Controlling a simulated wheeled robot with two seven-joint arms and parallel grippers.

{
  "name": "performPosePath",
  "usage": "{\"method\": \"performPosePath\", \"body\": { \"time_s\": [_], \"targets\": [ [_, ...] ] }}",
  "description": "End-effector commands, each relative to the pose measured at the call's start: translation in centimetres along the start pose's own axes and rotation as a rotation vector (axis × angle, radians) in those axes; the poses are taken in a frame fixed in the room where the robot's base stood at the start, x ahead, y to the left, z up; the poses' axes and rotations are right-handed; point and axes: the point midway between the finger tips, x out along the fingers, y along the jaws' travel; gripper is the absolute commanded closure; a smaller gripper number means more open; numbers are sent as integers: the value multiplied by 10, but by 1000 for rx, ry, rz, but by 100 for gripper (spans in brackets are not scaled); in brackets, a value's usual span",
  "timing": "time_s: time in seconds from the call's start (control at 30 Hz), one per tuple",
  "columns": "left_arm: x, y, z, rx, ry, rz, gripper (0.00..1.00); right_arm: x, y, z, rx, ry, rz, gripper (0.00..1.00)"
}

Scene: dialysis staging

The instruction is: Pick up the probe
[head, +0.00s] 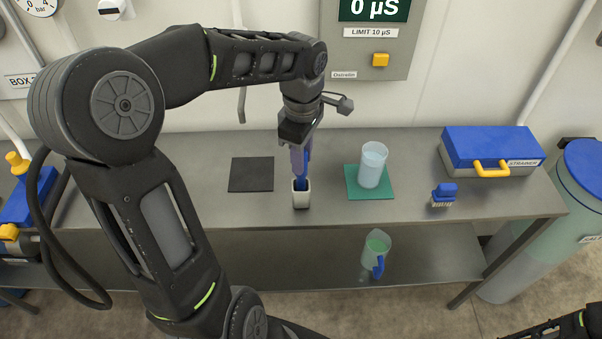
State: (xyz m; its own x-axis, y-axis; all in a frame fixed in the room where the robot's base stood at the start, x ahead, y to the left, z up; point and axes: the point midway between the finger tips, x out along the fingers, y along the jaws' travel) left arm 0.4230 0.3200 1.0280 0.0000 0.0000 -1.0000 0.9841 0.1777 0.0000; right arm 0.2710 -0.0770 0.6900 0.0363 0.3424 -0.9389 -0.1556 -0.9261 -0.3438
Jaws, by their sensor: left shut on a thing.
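The probe (301,184) is blue and stands upright in a small pale square holder (301,199) on the steel bench. My left gripper (300,160) points down from above and is shut on the probe's upper part. The fingers hide much of the probe, and its lower end is hidden inside the holder. Part of my right arm shows at the bottom right corner; its gripper is outside the picture.
A dark square mat (251,175) lies left of the holder. A beaker of liquid (372,166) stands on a green mat (366,193) to the right. Farther right are a blue brush (444,193) and a blue-lidded box (491,147). A jug (375,251) is on the lower shelf.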

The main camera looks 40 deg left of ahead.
Motion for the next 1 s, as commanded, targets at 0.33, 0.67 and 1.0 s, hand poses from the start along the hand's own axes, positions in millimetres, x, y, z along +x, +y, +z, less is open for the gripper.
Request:
{"method": "performPosePath", "body": {
  "time_s": [0.33,0.67,1.0],
  "targets": [
    [0,0,0,0,0,0,100,0,0,0,0,0,0,35],
    [0,0,0,0,0,0,100,0,0,0,0,0,0,35],
    [-24,1,0,0,1,5,100,5,1,-1,-1,1,-1,35]
  ]
}}
